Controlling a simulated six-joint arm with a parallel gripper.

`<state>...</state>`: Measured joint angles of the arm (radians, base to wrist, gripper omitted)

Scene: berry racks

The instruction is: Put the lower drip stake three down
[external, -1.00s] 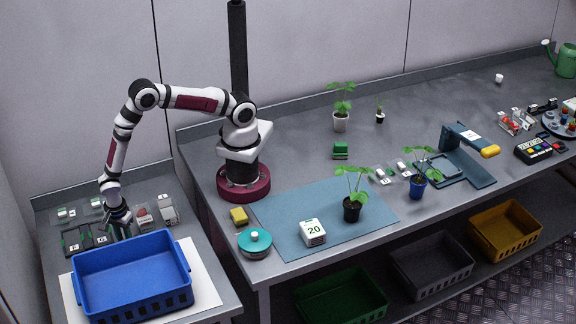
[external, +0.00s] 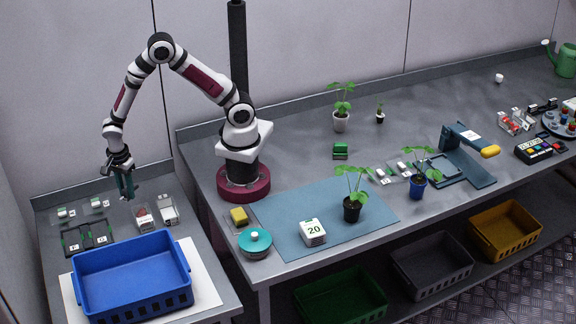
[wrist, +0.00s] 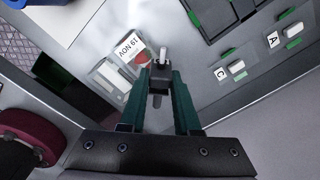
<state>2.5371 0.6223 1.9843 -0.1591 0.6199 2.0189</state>
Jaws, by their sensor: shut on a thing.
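My gripper (external: 126,190) is raised above the left-hand bench, fingers pointing down. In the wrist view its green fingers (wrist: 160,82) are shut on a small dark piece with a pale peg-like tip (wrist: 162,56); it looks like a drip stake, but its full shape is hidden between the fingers. A dark slotted panel (external: 87,237) lies flat on the bench below and left of my gripper, behind the blue crate. Part of this panel also shows at the top of the wrist view (wrist: 222,18). I cannot read its slots clearly.
The blue crate (external: 133,300) stands in front of the panel on a white sheet (external: 207,290). Clear plates with small white pieces (external: 66,213) lie behind the panel. A dated punnet (external: 144,218) and another pale box (external: 168,209) stand to its right. The main bench is further right.

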